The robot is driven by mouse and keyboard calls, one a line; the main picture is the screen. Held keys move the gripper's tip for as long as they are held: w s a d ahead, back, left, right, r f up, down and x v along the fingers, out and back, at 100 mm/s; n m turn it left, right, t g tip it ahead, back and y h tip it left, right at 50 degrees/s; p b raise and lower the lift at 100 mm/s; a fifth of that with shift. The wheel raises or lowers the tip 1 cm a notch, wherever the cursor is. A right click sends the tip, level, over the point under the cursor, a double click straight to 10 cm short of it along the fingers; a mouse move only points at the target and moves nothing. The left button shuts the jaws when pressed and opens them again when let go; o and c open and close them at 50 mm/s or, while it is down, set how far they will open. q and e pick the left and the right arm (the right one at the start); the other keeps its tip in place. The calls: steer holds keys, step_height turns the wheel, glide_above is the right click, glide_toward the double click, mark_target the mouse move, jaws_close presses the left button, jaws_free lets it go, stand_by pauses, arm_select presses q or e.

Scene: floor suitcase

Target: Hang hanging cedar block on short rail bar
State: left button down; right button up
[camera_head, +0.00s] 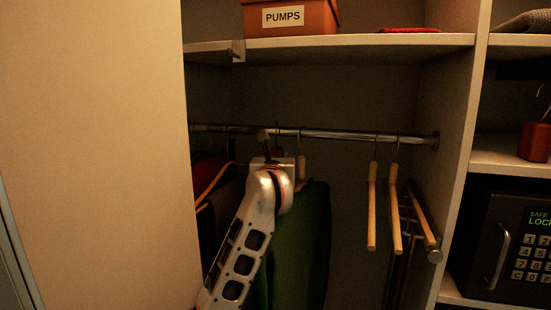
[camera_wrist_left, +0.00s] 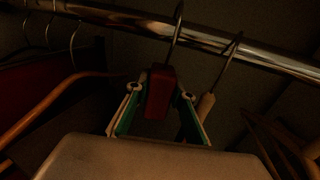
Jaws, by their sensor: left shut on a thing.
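The chrome rail bar (camera_head: 340,134) runs across the closet under the shelf, and it crosses the top of the left wrist view (camera_wrist_left: 215,40). The cedar block appears as a dark red block (camera_wrist_left: 159,92) with a thin metal hook rising from it to the rail. My left gripper (camera_wrist_left: 160,108) is shut on the block, one finger on each side. In the head view my gripper (camera_head: 275,158) is just below the rail and mostly hides the block. The hook overlaps the rail; I cannot tell whether it bears on it. My right gripper is not in view.
A green garment (camera_head: 305,245) hangs close beside my left arm. Wooden hangers (camera_head: 372,205) hang to the right, and another hanger (camera_wrist_left: 55,100) is at left. A shelf (camera_head: 360,42) with a PUMPS box (camera_head: 290,18) is above. A pale panel (camera_head: 95,150) stands left.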

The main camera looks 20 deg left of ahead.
arm_select(q)
steer(key=shift+f, duration=0.5)
stand_by(0.6)
steer(key=c, duration=1.7)
jaws_free()
